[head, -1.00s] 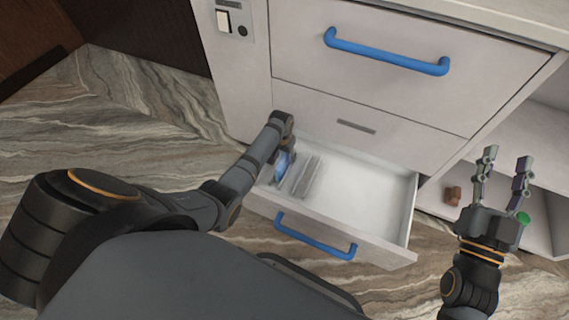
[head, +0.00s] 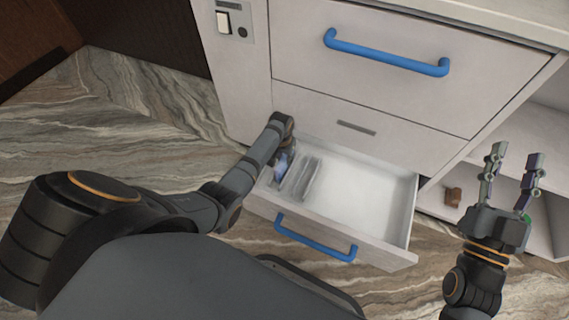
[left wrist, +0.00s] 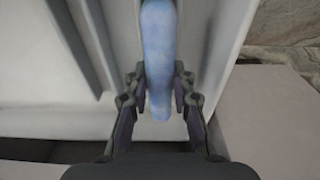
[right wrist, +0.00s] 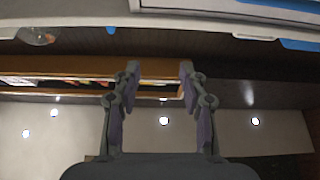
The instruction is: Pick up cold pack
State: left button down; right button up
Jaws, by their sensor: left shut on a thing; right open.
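The cold pack (left wrist: 158,60) is a pale blue, slim, rounded piece. In the left wrist view it stands between the fingers of my left gripper (left wrist: 158,98), which is shut on it. In the head view a bit of the blue pack (head: 281,165) shows at the left end of the open lower drawer (head: 365,195), beside my left gripper (head: 285,158), whose fingers are mostly hidden by the arm. My right gripper (head: 512,180) is open and empty at the right, in front of the open shelf. It also shows open in the right wrist view (right wrist: 158,85).
Clear dividers (head: 306,178) stand in the drawer right of the pack; the rest of the drawer is bare. A blue handle (head: 316,237) is on its front. A closed drawer (head: 400,95) is above. A small brown item (head: 453,196) sits on the shelf (head: 432,200).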

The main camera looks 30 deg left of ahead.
pick_arm(q)
jog(key=shift+r, duration=0.1)
jog(key=shift+r+p, duration=0.65)
jog(key=shift+r, duration=0.3)
jog(key=shift+r+p, duration=0.55)
jog(key=shift+r, duration=0.35)
pick_arm(e)
notch_tip(320, 180, down, 20)
jog(key=s+g, duration=0.1)
jog(key=g, duration=0.8)
pick_arm(q)
notch_tip(320, 180, up, 2)
jog(key=shift+r+p, duration=0.25)
jog(key=shift+p, duration=0.4)
jog(key=shift+r+p, duration=0.3)
jog(key=shift+r, duration=0.3)
notch_tip(320, 180, up, 2)
jog(key=shift+p, duration=0.6)
jog(key=shift+r, duration=0.25)
pick_arm(e)
jog(key=s+a+f+g, duration=0.1)
jog(key=s+f+g, duration=0.9)
jog(key=s+f, duration=0.3)
jog(key=shift+s+f+m, duration=0.4)
jog(key=shift+s, duration=0.45)
pick_arm(q)
jog(key=shift+r, duration=0.1)
pick_arm(e)
jog(key=shift+a+r, duration=0.1)
